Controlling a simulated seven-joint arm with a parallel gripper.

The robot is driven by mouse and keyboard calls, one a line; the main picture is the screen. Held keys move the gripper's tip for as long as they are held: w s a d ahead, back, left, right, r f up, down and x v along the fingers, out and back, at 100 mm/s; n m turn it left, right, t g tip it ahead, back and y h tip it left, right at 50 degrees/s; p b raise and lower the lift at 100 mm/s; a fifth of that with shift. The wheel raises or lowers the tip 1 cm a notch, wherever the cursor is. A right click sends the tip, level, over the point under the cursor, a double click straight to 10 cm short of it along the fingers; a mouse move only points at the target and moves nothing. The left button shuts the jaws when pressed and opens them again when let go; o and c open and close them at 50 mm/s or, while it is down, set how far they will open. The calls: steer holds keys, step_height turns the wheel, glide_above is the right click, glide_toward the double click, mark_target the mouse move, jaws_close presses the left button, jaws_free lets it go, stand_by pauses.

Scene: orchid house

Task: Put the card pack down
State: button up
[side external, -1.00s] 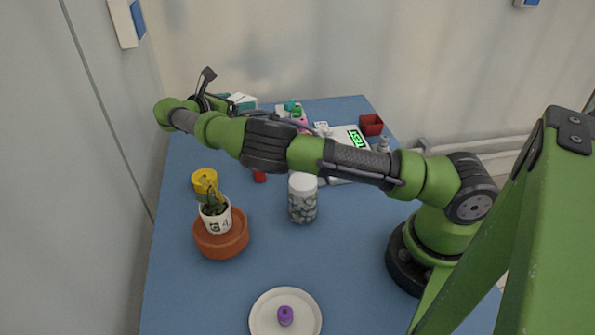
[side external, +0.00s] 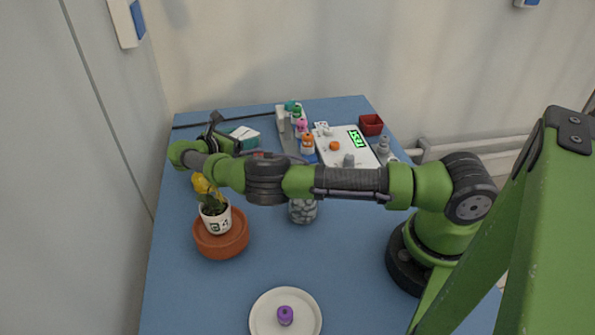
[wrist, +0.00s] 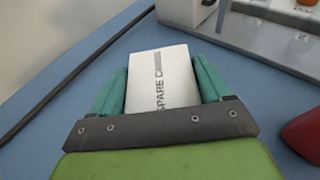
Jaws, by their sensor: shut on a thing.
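The card pack is a white box with dark lettering, "SPARE C...", in the wrist view (wrist: 162,78). My gripper (wrist: 160,92) is shut on it, with one teal finger on each side. In the side view, the pack (side external: 246,134) and my gripper (side external: 238,137) are over the back left of the blue table (side external: 345,255). I cannot tell whether the pack touches the table.
A potted plant on a terracotta saucer (side external: 222,246) stands in front. A red object (wrist: 304,136) lies at right.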

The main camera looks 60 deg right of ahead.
steer(key=shift+f, duration=0.15)
steer(key=o, duration=1.1)
steer(key=shift+c, duration=0.2)
